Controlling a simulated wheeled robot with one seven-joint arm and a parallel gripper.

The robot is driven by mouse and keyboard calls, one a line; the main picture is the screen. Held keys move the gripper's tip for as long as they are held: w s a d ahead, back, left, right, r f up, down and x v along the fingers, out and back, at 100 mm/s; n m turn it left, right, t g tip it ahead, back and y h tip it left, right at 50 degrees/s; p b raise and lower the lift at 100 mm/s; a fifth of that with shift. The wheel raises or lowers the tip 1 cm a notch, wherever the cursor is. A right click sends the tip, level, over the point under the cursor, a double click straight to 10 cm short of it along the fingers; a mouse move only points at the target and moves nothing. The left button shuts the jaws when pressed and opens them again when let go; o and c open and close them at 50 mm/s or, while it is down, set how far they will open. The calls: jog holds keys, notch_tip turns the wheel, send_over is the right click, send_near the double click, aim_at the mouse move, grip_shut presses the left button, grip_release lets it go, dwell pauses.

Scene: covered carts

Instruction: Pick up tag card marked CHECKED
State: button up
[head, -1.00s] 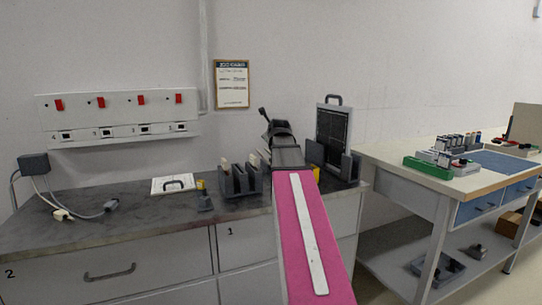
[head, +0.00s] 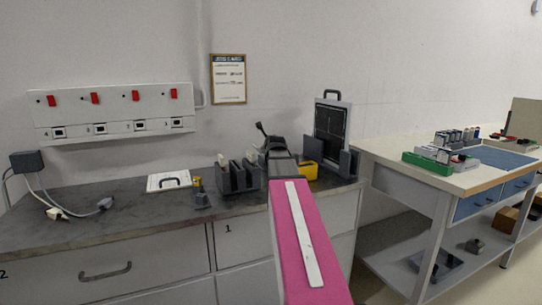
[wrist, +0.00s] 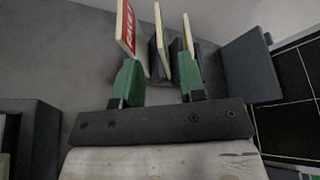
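Several upright cards stand in a dark slotted rack (head: 238,180) on the counter. In the wrist view, the left card (wrist: 127,32) has a red label with white lettering, only partly legible. A middle card (wrist: 161,42) and a right card (wrist: 187,36) show pale edges; their faces are turned away, so I cannot read which is marked CHECKED. My gripper (wrist: 158,80) is open, with its green fingertips apart. The middle card lies in line with the gap between them; I cannot tell whether it is between the fingers. In the head view the fingertips are hidden.
A framed dark panel (head: 331,132) stands right of the rack, with a yellow object (head: 308,170) near it. A small dark holder (head: 201,195) with a yellow top and a white handled plate (head: 168,181) lie to the left. The counter front (head: 130,218) is mostly clear.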

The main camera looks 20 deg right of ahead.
jog(key=shift+x, duration=2.65)
jog(key=shift+s, duration=0.1)
grip_shut()
